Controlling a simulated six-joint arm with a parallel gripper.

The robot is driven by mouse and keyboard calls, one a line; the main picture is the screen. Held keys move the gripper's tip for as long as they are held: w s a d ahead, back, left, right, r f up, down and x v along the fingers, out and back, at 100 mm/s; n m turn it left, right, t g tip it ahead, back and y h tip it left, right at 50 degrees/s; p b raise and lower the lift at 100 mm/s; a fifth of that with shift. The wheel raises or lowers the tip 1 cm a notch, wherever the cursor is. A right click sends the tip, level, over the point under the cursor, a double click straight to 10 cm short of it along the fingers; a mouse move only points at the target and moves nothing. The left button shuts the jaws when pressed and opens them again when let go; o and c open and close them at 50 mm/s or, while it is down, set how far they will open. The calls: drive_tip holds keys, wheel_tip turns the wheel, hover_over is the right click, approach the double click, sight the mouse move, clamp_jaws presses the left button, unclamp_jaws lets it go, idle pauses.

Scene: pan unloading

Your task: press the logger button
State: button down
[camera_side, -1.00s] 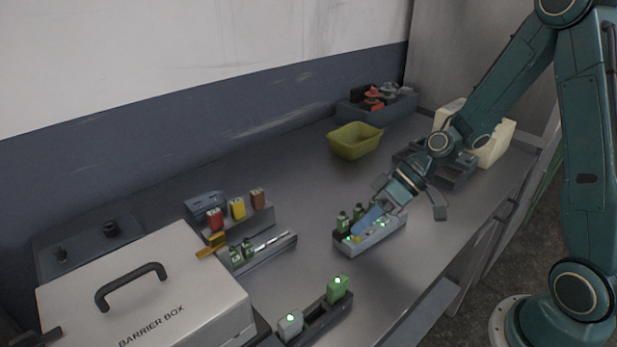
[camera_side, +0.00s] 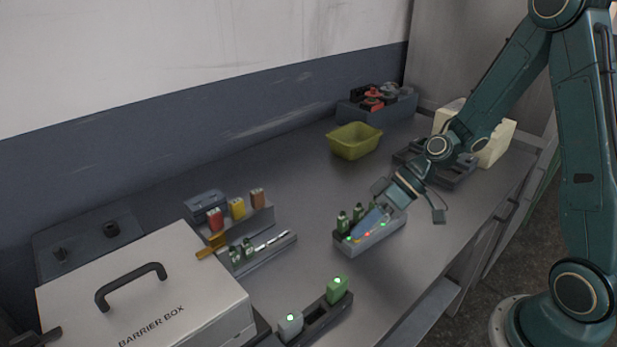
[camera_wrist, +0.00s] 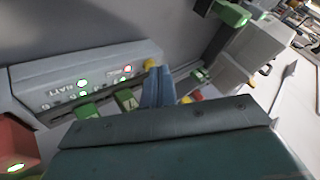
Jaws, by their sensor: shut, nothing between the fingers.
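A grey unit (camera_side: 372,243) stands on the bench with green-topped vials (camera_side: 343,222) and small lights on it. In the wrist view its light panel (camera_wrist: 60,70) reads "BATT" and shows green lights and a red light (camera_wrist: 127,69). A round yellow button (camera_wrist: 150,63) sits at the panel's end; I cannot read a logger label. My gripper (camera_side: 362,230) is shut and empty, with blue fingers pointing down at the unit. In the wrist view my fingertips (camera_wrist: 155,72) are right at the yellow button and partly cover it; I cannot tell whether they touch.
A barrier box (camera_side: 150,290) with a black handle fills the front left. A rack (camera_side: 262,250) with vials stands beside it. A dark holder (camera_side: 325,315) with lit blocks is at the front. A yellow-green bin (camera_side: 355,140) stands behind. Bench is clear between the rack and unit.

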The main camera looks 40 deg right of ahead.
drive_tip(key=shift+r, duration=0.9)
drive_tip(key=shift+r, duration=0.1)
drive_tip(key=shift+r, duration=2.95)
drive_tip(key=s+d+r+m+t+h, duration=0.1)
drive_tip(key=s+r+h, duration=0.3)
drive_tip(key=s, duration=0.4)
drive_tip(key=s+d+r+m+h, duration=0.3)
drive_tip(key=s+d+r+h, duration=0.1)
drive_tip(key=s, duration=0.5)
drive_tip(key=shift+d+r+t, duration=0.15)
drive_tip(key=shift+r+t, duration=0.25)
drive_tip(key=shift+r, duration=0.5)
